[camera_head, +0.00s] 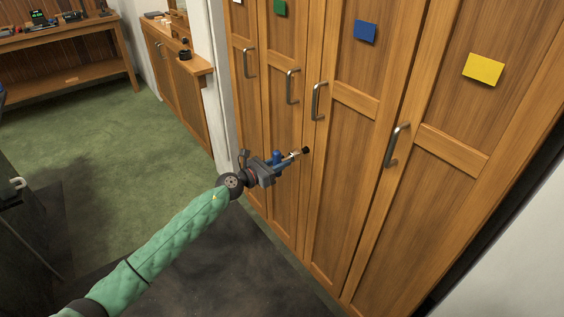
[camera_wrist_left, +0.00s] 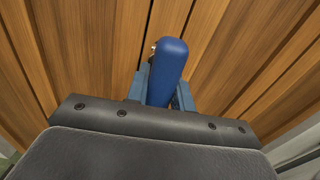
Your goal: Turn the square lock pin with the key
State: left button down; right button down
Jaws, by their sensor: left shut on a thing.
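A key with a thick blue handle (camera_wrist_left: 168,72) is held between the blue fingers of my left gripper (camera_head: 279,162). In the head view the blue handle (camera_head: 277,156) stands up from the fingers, and a thin metal shaft (camera_head: 294,155) points at the cabinet. A small dark lock (camera_head: 305,150) sits on the wooden front, below the handle of the door with the blue note. The shaft's end is at or very close to the lock; I cannot tell whether it is seated. The square pin itself is too small to make out. My right gripper is out of view.
Tall wooden doors (camera_head: 340,190) carry metal handles (camera_head: 396,145) and coloured notes, including a blue note (camera_head: 365,31) and a yellow note (camera_head: 483,69). A white wall stands at right. A wooden bench (camera_head: 60,35) is at far left. Green floor (camera_head: 90,130) lies open between.

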pick_arm(q)
jog(key=shift+s+a, duration=0.15)
jog(key=shift+a, duration=0.1)
jog(key=shift+v, duration=1.85)
jog(key=c, duration=1.7)
grip_release()
jog(key=shift+c, duration=0.2)
grip_shut()
